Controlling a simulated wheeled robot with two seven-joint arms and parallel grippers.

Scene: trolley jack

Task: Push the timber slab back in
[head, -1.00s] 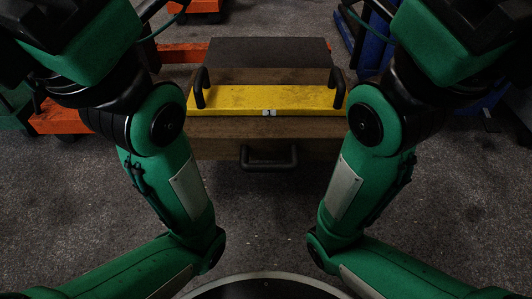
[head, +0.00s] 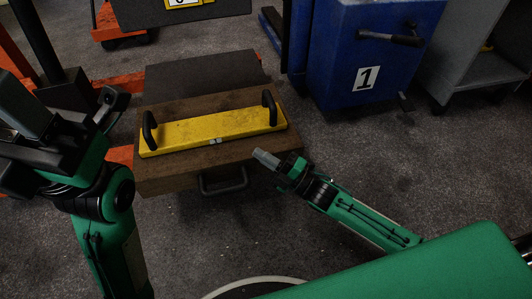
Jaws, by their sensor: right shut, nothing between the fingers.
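The brown timber slab (head: 177,179) lies in the middle left of the head view, with a yellow plate (head: 215,130) with two upright black handles on top. A dark handle (head: 223,181) is on the slab's front face. My right gripper (head: 262,157) is shut and empty at the slab's front face, to the right of that handle. I cannot tell whether its tip touches the wood. My left arm stands to the left of the slab; its fingers cannot be made out.
A dark grey board (head: 200,73) lies behind the slab, with orange metal parts (head: 121,156) at the left. A blue cabinet (head: 350,45) marked 1 and a grey open cabinet (head: 470,60) stand at the back right. The floor between the slab and the cabinets is clear.

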